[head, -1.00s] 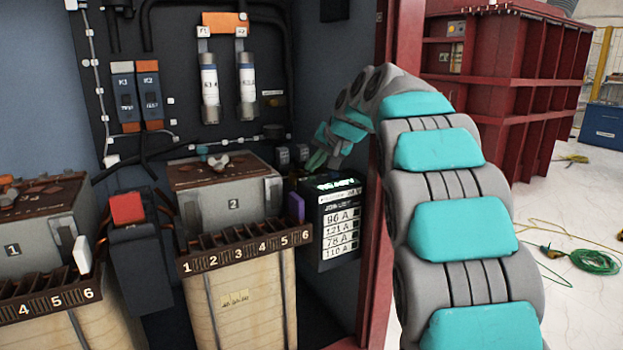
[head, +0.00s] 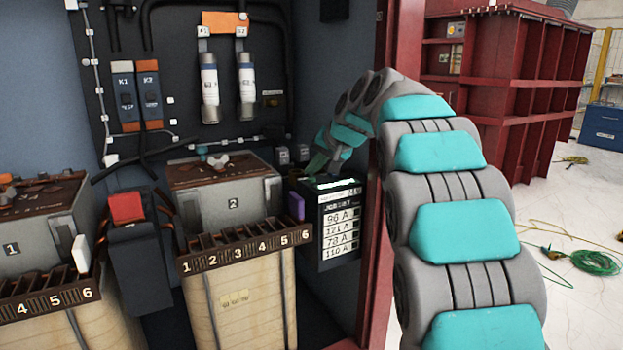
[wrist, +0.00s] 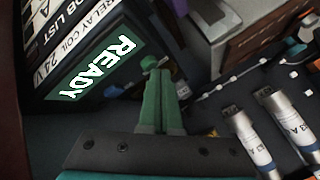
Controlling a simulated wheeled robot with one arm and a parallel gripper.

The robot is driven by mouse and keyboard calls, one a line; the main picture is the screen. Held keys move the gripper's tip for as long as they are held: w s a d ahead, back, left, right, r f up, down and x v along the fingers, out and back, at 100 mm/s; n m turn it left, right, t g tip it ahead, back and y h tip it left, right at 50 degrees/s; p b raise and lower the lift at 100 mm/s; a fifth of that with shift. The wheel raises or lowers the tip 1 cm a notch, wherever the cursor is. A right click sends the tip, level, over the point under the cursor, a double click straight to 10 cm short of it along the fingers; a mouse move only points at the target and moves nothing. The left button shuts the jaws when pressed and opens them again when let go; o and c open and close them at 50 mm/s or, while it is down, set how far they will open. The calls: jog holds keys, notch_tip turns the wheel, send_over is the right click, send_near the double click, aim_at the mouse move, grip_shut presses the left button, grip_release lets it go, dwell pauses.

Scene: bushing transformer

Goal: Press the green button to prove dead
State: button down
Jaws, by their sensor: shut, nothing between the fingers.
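My gripper (head: 314,168) reaches into the cabinet, just above the top of a dark tester box (head: 339,246). In the wrist view my gripper (wrist: 155,75) shows as two green fingers shut together with nothing between them. A small green knob (wrist: 148,62), which looks like the green button, sits right at the fingertips. I cannot tell whether they touch it or whether it is pressed. The lit display (wrist: 98,66) on the box reads READY. In the head view the button is hidden by my gripper.
A relay unit (head: 233,195) marked 2 and a numbered terminal strip (head: 245,249) stand left of the box. A purple block (head: 296,206) is close beside it. Fuses (head: 246,88) hang behind.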

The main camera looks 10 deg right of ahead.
jog(key=shift+f, duration=0.3)
dwell(0.4)
jog(key=shift+r, duration=0.15)
jog(key=shift+r+p, duration=0.55)
jog(key=shift+r, duration=0.2)
notch_tip(320, 180, up, 5)
jog(key=p, duration=0.3)
jog(key=shift+p, duration=0.35)
jog(key=s+f+n+g+h, duration=0.1)
jog(key=s+f+g, duration=0.2)
jog(key=s+f, duration=0.6)
jog(key=s+f+n+g+h, duration=0.1)
jog(key=s+f+g, duration=0.2)
jog(key=s+f, duration=0.6)
jog(key=s+f+n+g+h, duration=0.1)
jog(key=s+f+g, duration=0.3)
jog(key=s, duration=3.1)
notch_tip(320, 180, down, 5)
jog(key=shift+s+f+n+h, duration=0.1)
jog(key=shift+s+n+h, duration=0.25)
jog(key=shift+n, duration=0.25)
